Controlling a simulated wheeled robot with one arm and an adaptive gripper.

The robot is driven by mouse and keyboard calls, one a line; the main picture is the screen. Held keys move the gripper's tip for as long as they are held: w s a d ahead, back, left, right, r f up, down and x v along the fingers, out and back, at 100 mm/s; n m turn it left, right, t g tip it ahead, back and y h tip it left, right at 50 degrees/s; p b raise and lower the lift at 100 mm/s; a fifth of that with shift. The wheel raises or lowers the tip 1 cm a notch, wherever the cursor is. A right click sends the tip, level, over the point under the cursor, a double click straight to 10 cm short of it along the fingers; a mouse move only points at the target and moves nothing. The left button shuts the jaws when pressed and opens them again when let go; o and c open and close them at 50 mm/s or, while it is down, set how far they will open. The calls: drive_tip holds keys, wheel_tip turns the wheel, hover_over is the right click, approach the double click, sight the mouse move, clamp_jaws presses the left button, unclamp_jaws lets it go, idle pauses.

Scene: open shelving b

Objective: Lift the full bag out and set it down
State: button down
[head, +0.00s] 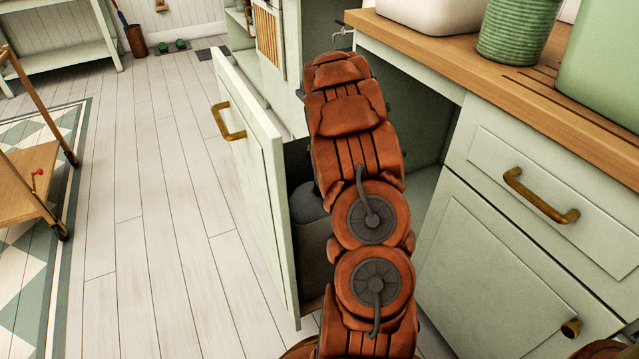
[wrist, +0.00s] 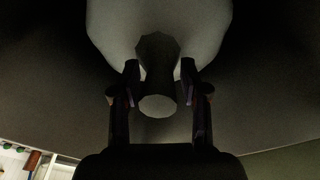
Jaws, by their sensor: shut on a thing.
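My gripper (wrist: 158,78) is shut on the twisted neck of a pale grey bag (wrist: 112,28) in the wrist view. The fingers stand on both sides of the neck, and the tied end sticks out between them toward the camera. The bag's wide body spreads beyond the fingertips, with dark surfaces around it. In the head view my own arm hides the gripper. A dark grey rounded shape (head: 312,208), perhaps the bag, shows between the open cabinet door (head: 258,170) and my arm. I cannot tell whether the bag touches the surfaces around it.
The cabinet door stands open to the left of my arm. A wooden worktop (head: 470,55) with a green ribbed pot (head: 518,30) lies above the drawers at right. The plank floor (head: 165,220) left of the door is clear up to a wooden trolley (head: 35,170) on a patterned rug.

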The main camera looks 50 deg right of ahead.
drive_tip(key=shift+r+p, duration=1)
drive_tip(key=shift+r, duration=2.85)
